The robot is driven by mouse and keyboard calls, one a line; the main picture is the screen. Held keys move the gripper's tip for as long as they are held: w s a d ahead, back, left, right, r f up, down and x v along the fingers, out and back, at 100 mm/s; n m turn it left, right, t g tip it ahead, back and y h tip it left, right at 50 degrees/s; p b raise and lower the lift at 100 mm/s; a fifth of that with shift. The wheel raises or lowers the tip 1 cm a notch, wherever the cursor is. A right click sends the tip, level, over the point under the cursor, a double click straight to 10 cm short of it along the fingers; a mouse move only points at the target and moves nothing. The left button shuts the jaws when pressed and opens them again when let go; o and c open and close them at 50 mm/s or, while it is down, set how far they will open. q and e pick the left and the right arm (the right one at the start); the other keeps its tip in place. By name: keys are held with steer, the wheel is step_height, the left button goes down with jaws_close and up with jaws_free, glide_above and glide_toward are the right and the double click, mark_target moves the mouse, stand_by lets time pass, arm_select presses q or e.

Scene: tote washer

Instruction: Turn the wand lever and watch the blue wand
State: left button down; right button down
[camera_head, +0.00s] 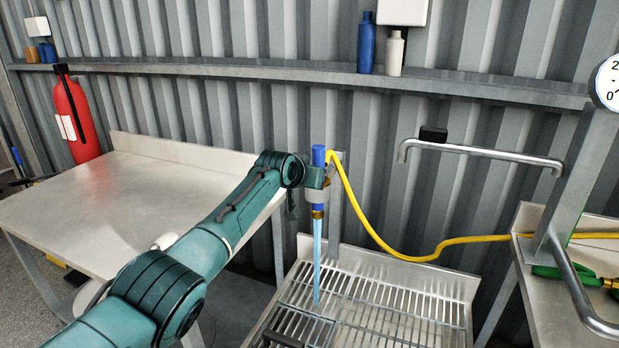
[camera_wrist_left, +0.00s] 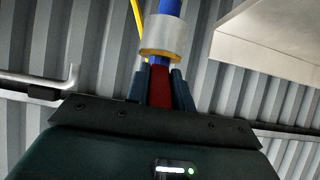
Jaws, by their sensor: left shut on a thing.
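The blue wand (camera_head: 319,155) hangs upright over the metal grating, with a pale collar and a brass tip (camera_head: 318,212). A straight light-blue stream (camera_head: 317,258) runs from the tip down to the grating. In the left wrist view the wand's pale collar (camera_wrist_left: 165,37) shows just beyond my fingers. My left gripper (camera_wrist_left: 160,88) is shut on a red piece (camera_wrist_left: 160,82), which looks like the wand lever, just beside the collar. In the head view my left gripper (camera_head: 314,178) is at the wand and hides the lever. My right gripper is not in view.
A yellow hose (camera_head: 385,246) runs from the wand to the right bench. The grated basin (camera_head: 390,263) lies below. A bare steel table (camera_head: 120,190) stands left, with a red fire extinguisher (camera_head: 77,118) behind. A bent pipe (camera_head: 485,153) and partly cut-off gauge (camera_head: 609,82) are right.

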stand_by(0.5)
arm_select(q)
steer(key=c, duration=1.2)
jaws_free()
steer(key=shift+r, duration=0.15)
steer(key=shift+p+v, duration=0.4)
steer(key=shift+v, duration=0.5)
steer(key=v, duration=1.1)
steer(key=shift+b, duration=0.4)
steer(key=shift+s, duration=0.15)
